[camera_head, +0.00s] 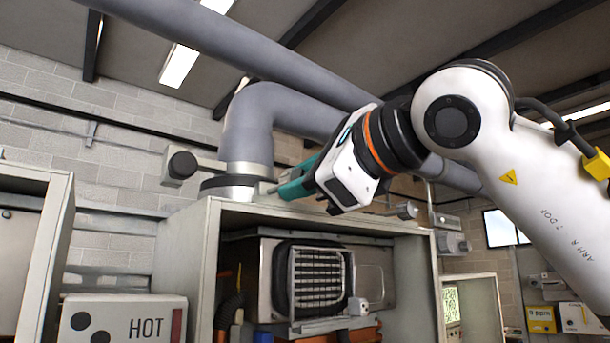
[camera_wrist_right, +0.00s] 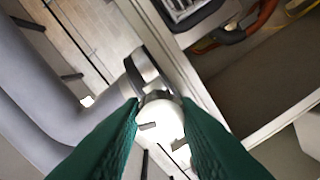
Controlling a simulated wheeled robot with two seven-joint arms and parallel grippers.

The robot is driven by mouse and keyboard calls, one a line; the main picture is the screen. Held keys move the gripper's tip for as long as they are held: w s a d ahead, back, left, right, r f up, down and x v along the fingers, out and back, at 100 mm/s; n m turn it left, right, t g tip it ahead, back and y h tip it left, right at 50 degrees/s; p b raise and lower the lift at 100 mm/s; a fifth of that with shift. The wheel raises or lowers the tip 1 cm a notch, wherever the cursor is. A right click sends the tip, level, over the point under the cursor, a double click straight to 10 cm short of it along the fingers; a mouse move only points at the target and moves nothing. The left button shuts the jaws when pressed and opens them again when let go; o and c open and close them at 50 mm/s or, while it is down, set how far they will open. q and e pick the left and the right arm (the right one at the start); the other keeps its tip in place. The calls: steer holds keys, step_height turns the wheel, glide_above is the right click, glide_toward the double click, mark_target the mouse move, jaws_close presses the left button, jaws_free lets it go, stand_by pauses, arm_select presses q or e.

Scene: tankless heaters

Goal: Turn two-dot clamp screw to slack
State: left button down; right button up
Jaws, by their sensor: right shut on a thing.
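My right gripper (camera_head: 287,188) reaches in from the right, at the collar of the grey flue pipe on top of the open heater cabinet. In the right wrist view its teal fingers (camera_wrist_right: 161,108) are shut on a pale round screw head (camera_wrist_right: 162,122). A metal clamp part (camera_wrist_right: 146,66) lies just beyond it. In the head view the fingers hide the screw. The silver collar (camera_head: 245,170) sits around the pipe's foot. Two black dots mark the HOT box (camera_head: 145,308) at lower left. My left gripper is out of view.
The flue pipe (camera_head: 238,125) rises beside the gripper and bends right. A dark round knob (camera_head: 181,165) sticks out left of the collar. The cabinet's top edge (camera_head: 330,222) runs below my gripper. Another cabinet (camera_head: 38,250) stands at left.

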steer(key=shift+s+r+n, duration=0.1)
steer(key=shift+n, duration=0.7)
steer(key=o, duration=1)
steer(key=b+v, duration=0.6)
steer(key=v, duration=0.6)
